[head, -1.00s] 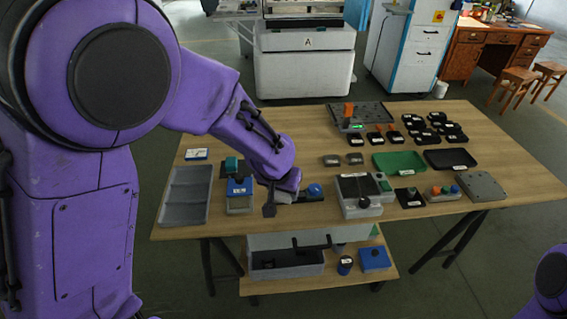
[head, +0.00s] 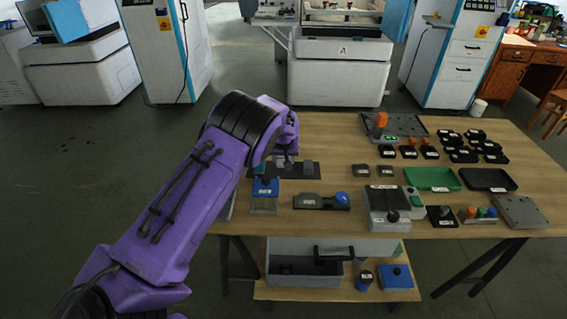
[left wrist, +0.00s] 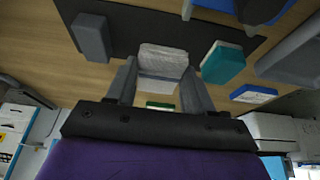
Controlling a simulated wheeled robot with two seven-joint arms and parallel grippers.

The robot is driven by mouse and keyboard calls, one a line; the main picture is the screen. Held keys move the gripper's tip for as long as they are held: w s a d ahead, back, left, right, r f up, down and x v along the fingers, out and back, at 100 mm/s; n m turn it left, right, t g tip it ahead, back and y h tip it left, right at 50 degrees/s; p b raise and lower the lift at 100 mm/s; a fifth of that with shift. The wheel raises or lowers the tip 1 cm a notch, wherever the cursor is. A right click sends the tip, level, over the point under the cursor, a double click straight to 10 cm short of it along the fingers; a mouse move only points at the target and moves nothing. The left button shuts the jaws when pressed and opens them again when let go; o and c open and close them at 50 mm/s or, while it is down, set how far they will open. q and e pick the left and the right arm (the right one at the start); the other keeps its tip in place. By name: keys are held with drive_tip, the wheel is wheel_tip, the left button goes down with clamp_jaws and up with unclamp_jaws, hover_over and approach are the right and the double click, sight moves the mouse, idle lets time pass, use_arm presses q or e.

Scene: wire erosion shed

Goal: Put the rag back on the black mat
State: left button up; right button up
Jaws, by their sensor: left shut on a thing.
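In the left wrist view, the rag (left wrist: 163,58) is a folded, pale grey piece between the fingers of my left gripper (left wrist: 160,78). The gripper is shut on it. The black mat (left wrist: 125,28) spreads behind the rag; I cannot tell whether the rag touches it. In the head view, my left gripper (head: 284,165) is over the mat (head: 297,175) at the table's back left, and the arm hides part of the mat. My right gripper is not in view.
A grey block (left wrist: 92,37) and a teal block (left wrist: 223,62) flank the rag. A blue-topped stand (head: 265,188) and a dark fixture with a blue knob (head: 321,201) are in front of the mat. Trays and several small parts fill the table's right side.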

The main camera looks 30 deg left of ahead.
sight(283, 160)
use_arm(q)
drive_tip(key=shift+s+x, duration=0.2)
drive_tip(key=shift+x, duration=0.75)
drive_tip(key=shift+s+x, duration=0.15)
drive_tip(key=shift+x, duration=0.8)
drive_tip(key=shift+d+f, duration=0.2)
drive_tip(key=shift+f, duration=0.1)
drive_tip(key=o, duration=0.9)
drive_tip(key=shift+o, duration=0.2)
drive_tip(key=shift+r+p, duration=0.3)
drive_tip(key=shift+r, duration=0.05)
drive_tip(key=b+v, duration=0.1)
drive_tip(key=v, duration=1)
drive_tip(key=shift+s+r, duration=0.25)
